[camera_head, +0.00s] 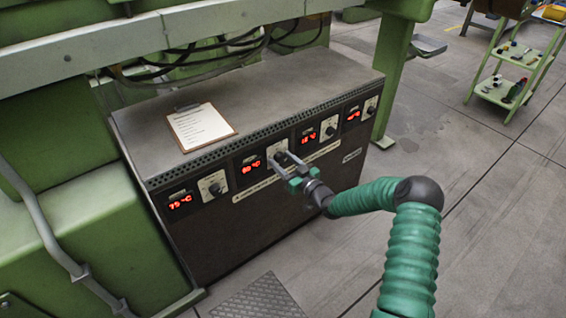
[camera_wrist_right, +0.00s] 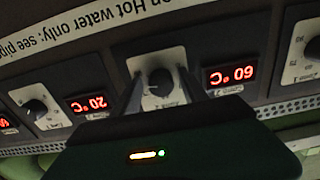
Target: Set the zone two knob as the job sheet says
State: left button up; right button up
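My left gripper is out of view.
The dark control cabinet (camera_head: 240,85) has other knobs: one at the near left (camera_head: 212,185) beside a 75 °C display (camera_head: 180,202), and two farther right (camera_head: 330,128) (camera_head: 371,107). A green machine frame surrounds it. A green trolley (camera_head: 510,75) stands far right; the floor between is clear.

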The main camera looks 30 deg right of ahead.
grip_shut()
jog(key=shift+r+m+p, duration=0.15)
jog(key=shift+m+p, duration=0.45)
jog(key=shift+m, duration=0.9)
jog(key=shift+o, duration=1.1)
grip_release()
